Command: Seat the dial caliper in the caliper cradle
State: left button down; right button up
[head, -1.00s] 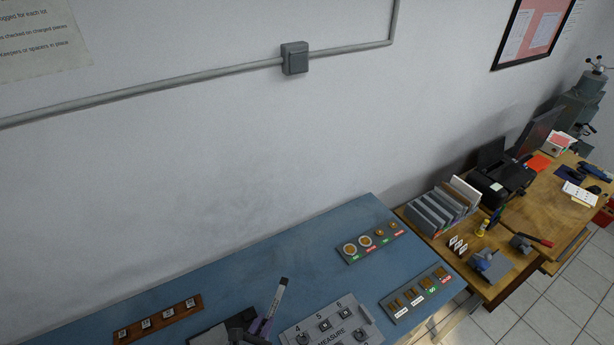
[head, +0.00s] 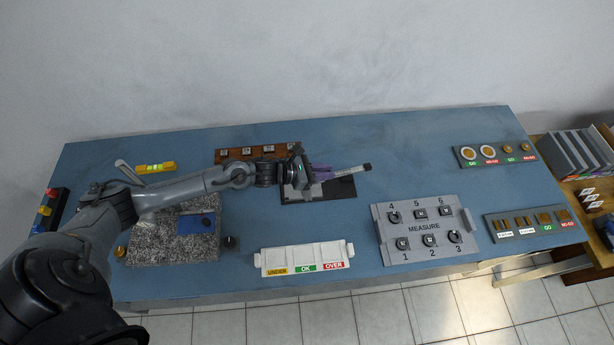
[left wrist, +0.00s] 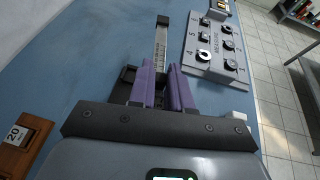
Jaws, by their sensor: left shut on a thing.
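My left gripper (head: 326,172) has purple fingers and is at the middle of the blue bench. It is shut on the dial caliper (head: 351,170), whose pale beam sticks out to the right and ends in a dark tip. In the left wrist view the caliper (left wrist: 160,47) points away from between the purple fingers (left wrist: 164,82). A black flat tray, seemingly the caliper cradle (head: 318,194), lies under and in front of the fingers. The fingers hide the caliper's dial end. I cannot tell whether the caliper touches the tray. My right gripper is not in view.
A grey MEASURE block (head: 425,228) with numbered posts stands to the right. A white three-part bin (head: 305,258) is at the front. A brown rack (head: 258,155) lies behind the gripper, a granite plate (head: 172,238) to the left. Gauge boards (head: 497,154) stand far right.

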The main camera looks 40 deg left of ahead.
pick_arm(q)
jog(key=shift+m+g+h, duration=0.5)
jog(key=shift+m+h, duration=0.2)
jog(key=a+f+b, duration=0.1)
jog(key=a, duration=0.1)
jog(key=a+f+b, duration=0.2)
jog(key=w+a+f+b, duration=0.1)
jog(key=a+f+b, duration=0.1)
jog(key=shift+w+a+f, duration=0.1)
jog(key=shift+a, duration=0.3)
jog(key=shift+a+b, duration=0.3)
jog(key=shift+a, duration=0.3)
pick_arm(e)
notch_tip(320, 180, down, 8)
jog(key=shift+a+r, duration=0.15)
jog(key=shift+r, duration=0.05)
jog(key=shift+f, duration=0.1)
pick_arm(q)
jog(key=shift+f+b, duration=0.15)
jog(key=shift+b, duration=0.35)
notch_tip(320, 180, down, 5)
jog(key=b, duration=0.5)
jog(key=shift+f, duration=0.15)
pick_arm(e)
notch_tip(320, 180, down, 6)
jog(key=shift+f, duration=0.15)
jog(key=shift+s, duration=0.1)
